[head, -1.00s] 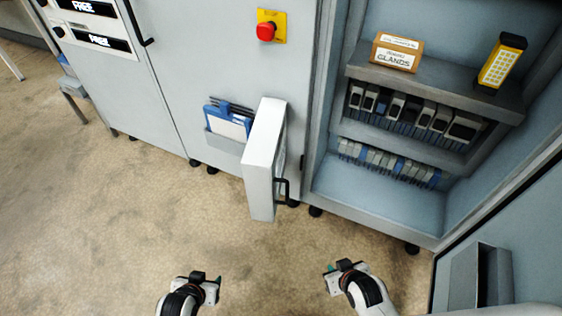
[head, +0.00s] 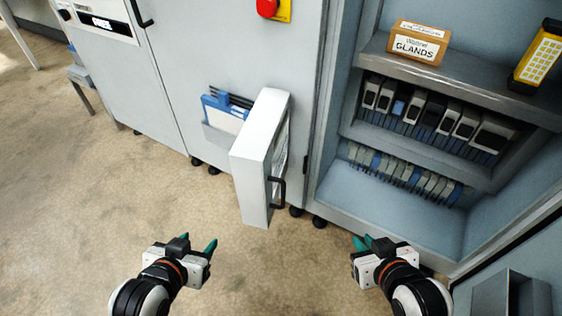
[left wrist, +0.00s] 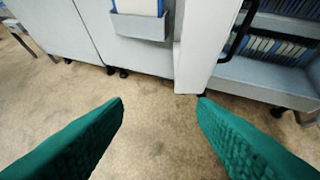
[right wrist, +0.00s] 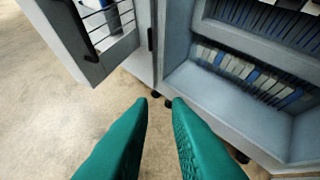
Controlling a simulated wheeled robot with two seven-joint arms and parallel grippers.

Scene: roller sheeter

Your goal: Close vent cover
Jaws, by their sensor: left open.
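The vent cover (head: 263,150) is a thick, light-grey hinged panel standing swung out from the cabinet front. Its black handle (head: 278,192) is on the face turned right. In the right wrist view the cover (right wrist: 92,66) shows slats and a black handle at upper left. In the left wrist view it (left wrist: 200,45) is ahead, right of centre. My left gripper (head: 197,246) is open and empty, in front of the cover and to its left. My right gripper (head: 363,242) is empty, right of the cover, its fingers a narrow gap apart. Neither gripper touches the cover.
An open cabinet bay (head: 400,205) with rows of modules is at right. A box labelled glands (head: 417,42) and a yellow device (head: 540,57) sit on its shelf. A document holder (head: 222,125) is left of the cover. Floor in front is clear.

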